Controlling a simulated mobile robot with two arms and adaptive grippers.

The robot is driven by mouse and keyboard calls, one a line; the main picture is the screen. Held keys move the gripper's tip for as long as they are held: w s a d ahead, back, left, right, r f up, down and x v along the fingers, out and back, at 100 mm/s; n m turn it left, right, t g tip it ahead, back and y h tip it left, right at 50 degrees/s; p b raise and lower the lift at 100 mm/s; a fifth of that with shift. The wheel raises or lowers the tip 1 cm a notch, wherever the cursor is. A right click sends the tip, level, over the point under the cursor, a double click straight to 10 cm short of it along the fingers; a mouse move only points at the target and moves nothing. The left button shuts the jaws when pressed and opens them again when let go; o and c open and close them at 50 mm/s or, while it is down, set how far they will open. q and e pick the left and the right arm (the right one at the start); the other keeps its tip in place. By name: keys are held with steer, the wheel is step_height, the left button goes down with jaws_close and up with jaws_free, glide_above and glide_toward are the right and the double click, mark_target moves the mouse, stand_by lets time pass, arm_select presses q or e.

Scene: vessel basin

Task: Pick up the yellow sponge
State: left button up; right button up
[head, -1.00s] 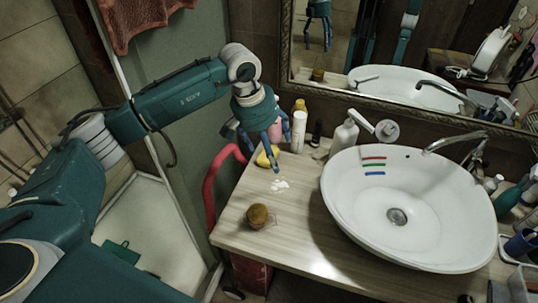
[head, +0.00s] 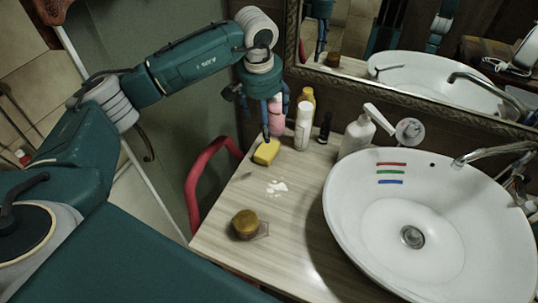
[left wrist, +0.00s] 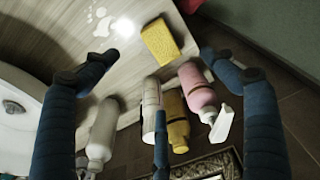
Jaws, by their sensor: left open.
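The yellow sponge (head: 266,152) lies on the wooden counter (head: 215,205) near its back left edge. It also shows in the left wrist view (left wrist: 162,41), near the top and between the spread fingers. My left gripper (head: 262,112) hangs just above and behind the sponge, with one finger overlapping its edge in the head view. In the left wrist view the left gripper (left wrist: 155,80) is open and empty, its fingers wide apart. I cannot tell whether a finger touches the sponge. My right gripper is not in view.
A pink bottle (head: 277,118), a white bottle (head: 303,126) and a yellow bottle (head: 308,97) stand close to the sponge. A soap dispenser (head: 357,135) and the white basin (head: 345,195) are to the right. A round brown-topped item (head: 245,223) and white spots (head: 277,187) are nearer the front.

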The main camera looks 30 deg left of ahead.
arm_select(q)
step_height(320, 180, down, 3)
steer(key=b, duration=0.6)
glide_above(270, 149)
steer(key=s, duration=0.1)
step_height(270, 149, down, 6)
steer(key=shift+a+r, duration=0.1)
steer(key=shift+r, duration=0.05)
steer(key=shift+w+f, duration=0.15)
steer(key=shift+f, duration=0.35)
steer(key=f+b, duration=0.1)
steer(key=f, duration=0.2)
steer(key=shift+w+d+f+b, duration=0.1)
steer(key=shift+d+f+b, duration=0.1)
steer(key=shift+f+b, duration=0.15)
steer(key=shift+w+f, duration=0.15)
steer(key=shift+f, duration=0.25)
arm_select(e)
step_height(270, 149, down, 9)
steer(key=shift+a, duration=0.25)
arm_select(q)
steer(key=shift+c, duration=0.3)
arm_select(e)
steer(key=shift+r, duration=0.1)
arm_select(q)
steer(key=shift+r, duration=0.1)
steer(key=c, duration=0.8)
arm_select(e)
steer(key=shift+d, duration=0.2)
